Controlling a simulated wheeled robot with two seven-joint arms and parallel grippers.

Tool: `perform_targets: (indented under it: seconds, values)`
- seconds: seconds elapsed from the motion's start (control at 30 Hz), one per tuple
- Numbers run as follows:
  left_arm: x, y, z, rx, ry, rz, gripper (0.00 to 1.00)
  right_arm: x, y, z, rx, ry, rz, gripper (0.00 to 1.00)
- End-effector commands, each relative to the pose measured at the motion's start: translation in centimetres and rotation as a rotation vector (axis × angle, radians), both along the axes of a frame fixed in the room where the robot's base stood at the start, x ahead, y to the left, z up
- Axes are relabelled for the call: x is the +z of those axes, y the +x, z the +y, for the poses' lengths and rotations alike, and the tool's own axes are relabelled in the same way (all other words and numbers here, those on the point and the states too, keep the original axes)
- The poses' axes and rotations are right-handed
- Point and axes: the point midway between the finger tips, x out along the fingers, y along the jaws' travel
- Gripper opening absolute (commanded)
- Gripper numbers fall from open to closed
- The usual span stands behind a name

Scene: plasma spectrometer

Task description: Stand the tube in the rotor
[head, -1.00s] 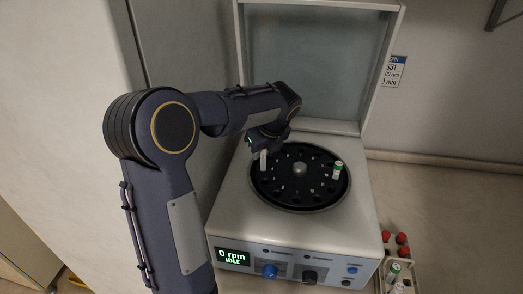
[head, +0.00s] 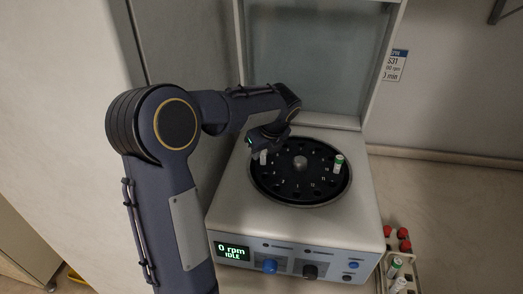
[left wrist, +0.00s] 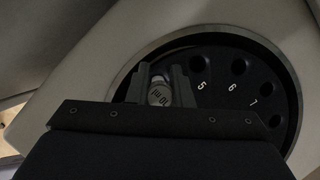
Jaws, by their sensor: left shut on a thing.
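My left gripper (head: 262,151) is at the left rim of the black rotor (head: 285,187), pointing down. It is shut on a white-labelled tube (head: 263,158); the tube also shows between the fingers in the left wrist view (left wrist: 159,92), with "10 ml" on it. The tube looks upright and low at the rotor's left holes; its lower end is hidden, so I cannot tell how deep it sits. Another tube with a green cap (head: 339,160) stands in the rotor's right side. Numbered empty holes show in the left wrist view. My right gripper is not in view.
The centrifuge lid (head: 300,62) stands open behind the rotor. The front panel display (head: 233,251) reads 0 rpm, IDLE. A rack (head: 413,268) with red-capped and green-capped tubes stands at the lower right. A hub (head: 300,162) rises at the rotor's centre.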

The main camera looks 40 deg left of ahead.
Motion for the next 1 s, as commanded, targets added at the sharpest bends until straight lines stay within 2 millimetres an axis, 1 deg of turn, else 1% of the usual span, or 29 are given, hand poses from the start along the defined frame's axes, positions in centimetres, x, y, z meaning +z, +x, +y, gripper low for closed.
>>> perform_targets:
  seconds: [0.03,0.07,0.23,0.47,0.57,0.67,0.9,1.0]
  values:
    - [0.0,0.0,0.0,0.000,0.000,0.000,0.00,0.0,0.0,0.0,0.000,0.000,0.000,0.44]
    - [0.0,0.0,0.0,0.000,0.000,0.000,0.22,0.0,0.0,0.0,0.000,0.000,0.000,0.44]
    - [0.0,0.0,0.0,-0.001,0.000,0.000,0.44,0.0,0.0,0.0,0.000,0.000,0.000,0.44]
    - [0.0,0.0,0.0,-0.001,0.000,0.000,0.45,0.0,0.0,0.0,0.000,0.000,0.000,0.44]
    - [0.3,0.0,-0.1,-0.001,0.000,-0.001,0.45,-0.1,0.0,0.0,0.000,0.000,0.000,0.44]
    - [1.4,-0.1,-0.6,-0.002,0.001,-0.003,0.45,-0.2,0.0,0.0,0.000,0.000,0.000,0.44]
    - [5.2,-0.6,-2.1,-0.002,0.000,-0.004,0.45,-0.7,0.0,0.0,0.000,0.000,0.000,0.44]
    - [6.3,-0.7,-2.6,-0.001,0.000,-0.002,0.45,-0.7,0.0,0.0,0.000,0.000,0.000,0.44]
